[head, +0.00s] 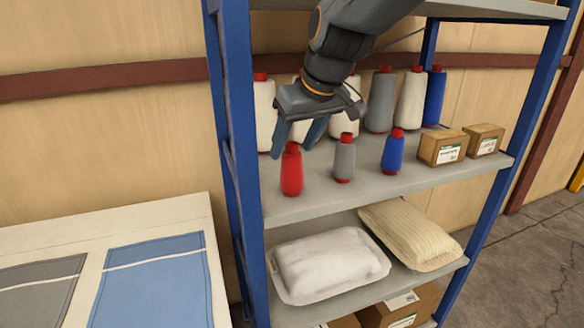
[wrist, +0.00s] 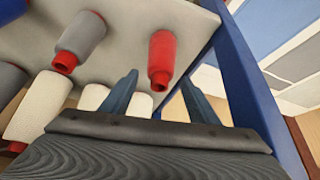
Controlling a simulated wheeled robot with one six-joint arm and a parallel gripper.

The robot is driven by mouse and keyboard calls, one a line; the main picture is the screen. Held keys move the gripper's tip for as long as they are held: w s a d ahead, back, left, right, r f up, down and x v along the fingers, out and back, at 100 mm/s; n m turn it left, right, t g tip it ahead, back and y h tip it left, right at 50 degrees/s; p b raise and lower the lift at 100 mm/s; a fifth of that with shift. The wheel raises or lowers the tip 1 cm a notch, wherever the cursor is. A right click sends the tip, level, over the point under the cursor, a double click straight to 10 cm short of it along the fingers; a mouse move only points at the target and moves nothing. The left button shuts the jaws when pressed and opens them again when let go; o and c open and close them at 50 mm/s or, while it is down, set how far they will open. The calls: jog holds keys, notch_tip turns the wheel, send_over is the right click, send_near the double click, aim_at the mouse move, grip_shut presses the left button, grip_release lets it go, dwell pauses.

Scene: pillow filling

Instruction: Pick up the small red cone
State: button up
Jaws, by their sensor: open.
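The small red cone (head: 291,170) stands upright on the upper shelf (head: 330,200), at the left of the front row of small cones. It also shows in the wrist view (wrist: 161,58), above and between my two fingers. My gripper (head: 300,137) is open and empty. In the head view its fingertips point down near the top of the red cone. In the wrist view (wrist: 161,82) the fingers lie either side of the cone's red top, with no contact that I can make out. The head view does not show the exact depth between them.
A small grey cone (head: 344,158) and a small blue cone (head: 393,152) stand to the right. Tall cones (head: 381,100) line the back. Blue post (head: 238,130) is close on the left. Boxes (head: 443,147) stand right; pillows (head: 330,265) lie below.

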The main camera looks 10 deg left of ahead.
jog(key=shift+x, duration=1.15)
grip_shut()
jog(key=shift+r, duration=0.1)
